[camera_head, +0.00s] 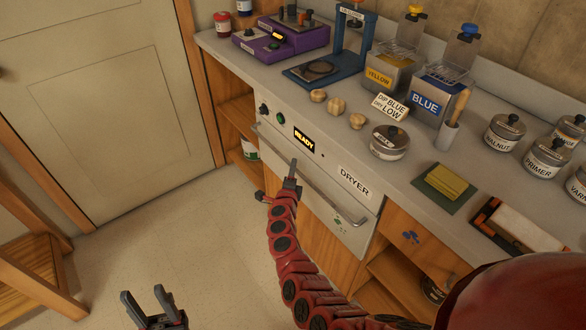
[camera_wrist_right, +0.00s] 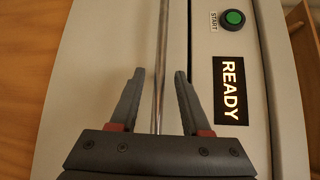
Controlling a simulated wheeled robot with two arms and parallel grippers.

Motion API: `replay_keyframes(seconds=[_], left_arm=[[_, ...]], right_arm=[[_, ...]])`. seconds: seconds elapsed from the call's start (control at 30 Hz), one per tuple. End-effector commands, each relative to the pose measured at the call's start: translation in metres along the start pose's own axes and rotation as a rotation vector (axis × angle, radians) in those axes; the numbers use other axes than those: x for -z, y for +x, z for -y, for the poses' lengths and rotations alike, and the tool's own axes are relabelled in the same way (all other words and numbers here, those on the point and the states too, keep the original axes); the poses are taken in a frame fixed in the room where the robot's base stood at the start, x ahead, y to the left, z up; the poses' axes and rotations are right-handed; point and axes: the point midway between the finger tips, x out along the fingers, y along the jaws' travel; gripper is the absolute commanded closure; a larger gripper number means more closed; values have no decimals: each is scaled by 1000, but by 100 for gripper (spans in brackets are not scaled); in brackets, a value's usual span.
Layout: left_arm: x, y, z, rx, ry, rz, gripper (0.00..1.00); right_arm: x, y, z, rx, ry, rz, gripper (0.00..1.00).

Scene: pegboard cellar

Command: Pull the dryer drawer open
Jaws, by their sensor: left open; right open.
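The dryer (camera_head: 320,160) is a pale front built in under the counter, with a lit READY display and a DRYER label. Its drawer (camera_head: 345,222) looks closed. A long metal handle bar (camera_head: 330,198) runs across the front; it also shows in the right wrist view (camera_wrist_right: 163,45). My right gripper (camera_head: 278,181) is open at the handle. In the right wrist view, its fingers (camera_wrist_right: 158,75) lie on either side of the bar, not closed on it. My left gripper (camera_head: 146,300) is open and empty, low over the floor at the lower left.
A green START button (camera_wrist_right: 233,18) sits beside the display. The counter (camera_head: 450,170) above holds a blue press, dye tanks, a lidded pot (camera_head: 389,143) and several jars. Floor (camera_head: 165,235) before the dryer is clear. A wooden stool (camera_head: 40,270) stands at left.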

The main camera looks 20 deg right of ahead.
Motion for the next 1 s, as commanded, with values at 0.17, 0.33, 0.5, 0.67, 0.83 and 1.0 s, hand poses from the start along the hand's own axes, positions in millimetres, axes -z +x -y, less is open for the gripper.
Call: replay_keyframes(seconds=[0.17, 0.33, 0.5, 0.67, 0.83, 1.0], left_arm=[[-1, -5, 0, 0, 0, 0, 50], [-1, -5, 0, 0, 0, 0, 50], [-1, -5, 0, 0, 0, 0, 50], [-1, -5, 0, 0, 0, 0, 50], [-1, -5, 0, 0, 0, 0, 50], [-1, -5, 0, 0, 0, 0, 50]], right_arm=[[-1, 15, -1, -1, 0, 2, 53], [0, 19, -1, -1, 0, 0, 53], [0, 19, -1, -2, 0, 0, 53], [0, 19, -1, -2, 0, -1, 67], [0, 19, -1, -2, 0, -1, 98], [0, 19, -1, -2, 0, -1, 100]])
